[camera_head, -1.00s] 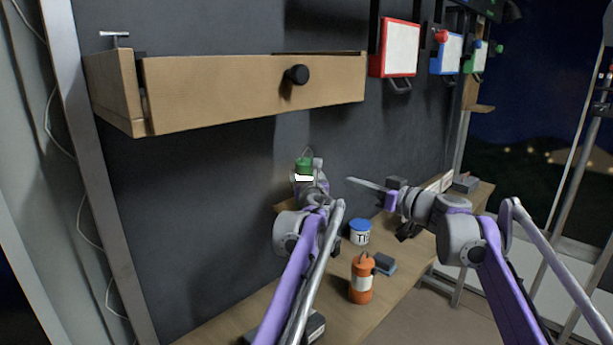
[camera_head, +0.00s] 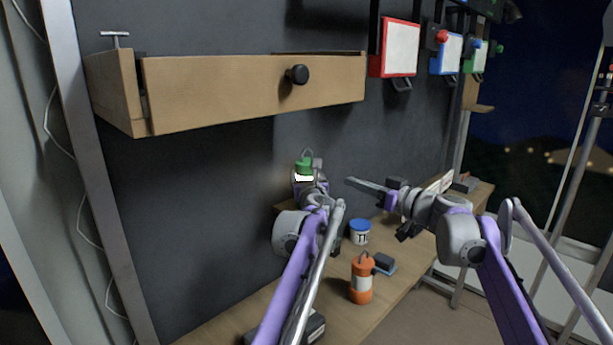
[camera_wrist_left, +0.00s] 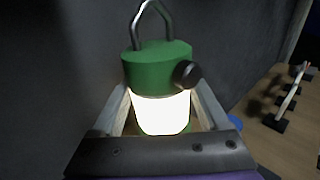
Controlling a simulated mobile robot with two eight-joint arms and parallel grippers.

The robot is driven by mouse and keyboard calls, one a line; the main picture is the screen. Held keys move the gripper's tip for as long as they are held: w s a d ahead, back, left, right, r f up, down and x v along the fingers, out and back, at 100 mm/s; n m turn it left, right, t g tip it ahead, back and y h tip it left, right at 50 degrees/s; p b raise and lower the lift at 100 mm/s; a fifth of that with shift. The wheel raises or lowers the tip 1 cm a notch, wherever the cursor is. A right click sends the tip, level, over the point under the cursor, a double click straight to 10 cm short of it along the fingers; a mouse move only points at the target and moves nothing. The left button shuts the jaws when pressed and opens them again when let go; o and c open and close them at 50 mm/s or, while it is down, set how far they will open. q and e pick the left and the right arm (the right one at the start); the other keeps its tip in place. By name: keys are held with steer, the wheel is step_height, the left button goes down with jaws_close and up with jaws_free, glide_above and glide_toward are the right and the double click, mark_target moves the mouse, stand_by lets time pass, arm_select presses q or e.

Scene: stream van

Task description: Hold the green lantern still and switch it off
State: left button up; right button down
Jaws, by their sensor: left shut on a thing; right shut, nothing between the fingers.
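The green lantern (camera_head: 304,166) shows in the head view beyond my left gripper (camera_head: 308,180), which is shut on it and hides its lower part. In the left wrist view the lantern (camera_wrist_left: 158,70) is upright between the two fingers, with a wire handle on top and a dark round knob (camera_wrist_left: 187,74) on its right side. Its body glows bright white, so it is lit. My right gripper (camera_head: 366,186) is shut and empty, right of the lantern and apart from it, its fingers pointing left.
A wooden drawer (camera_head: 230,90) with a black knob juts out above. Red, blue and green framed panels hang at upper right.

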mark_target(307, 176)
stand_by(0.4)
steer(key=m+t+y, duration=0.1)
steer(key=y, duration=0.1)
steer(key=m+t+y, duration=0.1)
steer(key=m+y, duration=0.1)
steer(key=s+m+t+y, duration=0.1)
steer(key=m+y, duration=0.1)
steer(key=shift+d+f+t+y, duration=0.3)
steer(key=shift+d+f, duration=0.05)
steer(key=w+a, duration=0.6)
steer(key=shift+w+a, duration=0.15)
stand_by(0.4)
stand_by(1.9)
steer(key=shift+w+a, duration=0.3)
